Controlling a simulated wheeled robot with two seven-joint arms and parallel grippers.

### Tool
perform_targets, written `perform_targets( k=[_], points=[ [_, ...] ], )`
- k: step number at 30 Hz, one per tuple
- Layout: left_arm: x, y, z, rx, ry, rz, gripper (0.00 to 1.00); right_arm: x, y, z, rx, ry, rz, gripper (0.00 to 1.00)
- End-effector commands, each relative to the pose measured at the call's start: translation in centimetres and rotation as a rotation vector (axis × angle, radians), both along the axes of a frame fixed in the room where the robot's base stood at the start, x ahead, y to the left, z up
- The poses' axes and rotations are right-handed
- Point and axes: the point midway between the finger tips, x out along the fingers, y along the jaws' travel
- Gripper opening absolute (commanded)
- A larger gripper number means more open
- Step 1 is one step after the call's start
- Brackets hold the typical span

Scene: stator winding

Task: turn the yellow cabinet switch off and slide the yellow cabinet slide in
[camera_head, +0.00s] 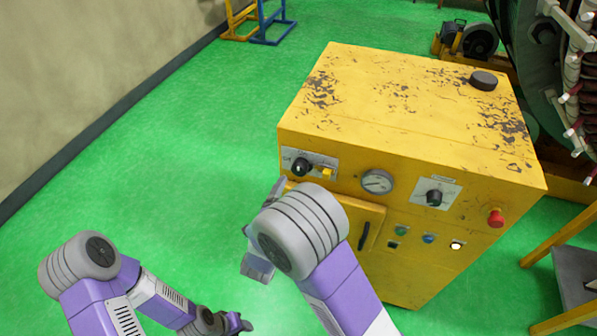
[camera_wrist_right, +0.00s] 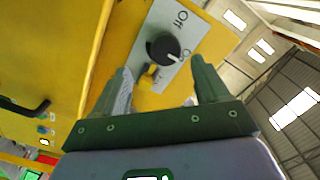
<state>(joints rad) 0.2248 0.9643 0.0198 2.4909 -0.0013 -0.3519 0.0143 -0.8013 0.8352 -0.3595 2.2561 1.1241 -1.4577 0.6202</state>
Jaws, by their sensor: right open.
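The yellow cabinet (camera_head: 400,130) has a small panel at the upper left of its front with a black rotary switch (camera_head: 301,167). A small yellow slide (camera_head: 327,173) sits beside the switch. In the right wrist view, the switch (camera_wrist_right: 163,49) has its white mark toward the "On" label, and the yellow slide (camera_wrist_right: 150,76) is just below it. My right gripper (camera_head: 277,192) is close to this panel, partly hidden by its wrist. In the wrist view its fingers (camera_wrist_right: 160,70) are open around an empty gap. My left gripper (camera_head: 232,323) is low, away from the cabinet; its jaws are unclear.
The cabinet front also has a gauge (camera_head: 377,182), a second black knob (camera_head: 434,198), a red button (camera_head: 495,218) and a door handle (camera_head: 364,236). A black puck-like disc (camera_head: 483,80) is on top. A large machine (camera_head: 540,60) stands at right. Green floor at left is clear.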

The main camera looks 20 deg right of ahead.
Motion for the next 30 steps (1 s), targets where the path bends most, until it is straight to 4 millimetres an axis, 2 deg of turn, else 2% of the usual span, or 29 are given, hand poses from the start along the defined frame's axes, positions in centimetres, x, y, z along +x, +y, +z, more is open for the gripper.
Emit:
perform_targets(
  k=[3, 12, 18, 28, 30],
  points=[
    [0.0, 0.0, 0.0, 0.0, 0.0, 0.0, 0.43, 0.2, -0.2, 1.0, 0.005, -0.041, -0.021, 0.74],
    [0.0, 0.0, -0.3, 0.0, 0.0, 0.0, 0.43, 3.9, -2.8, 0.9, 0.004, -0.041, -0.022, 0.74],
    [0.0, 0.0, -0.5, 0.0, 0.0, 0.0, 0.43, 5.7, -3.9, 0.9, 0.003, -0.039, -0.019, 0.74],
    [0.0, 0.0, -0.5, 0.0, 0.0, 0.0, 0.43, 6.0, -4.1, 0.9, 0.003, -0.037, -0.017, 0.74],
    [0.0, 0.0, -0.5, 0.0, 0.0, 0.0, 0.43, 6.0, -4.1, 0.9, 0.003, -0.037, -0.017, 0.64]
  ],
)
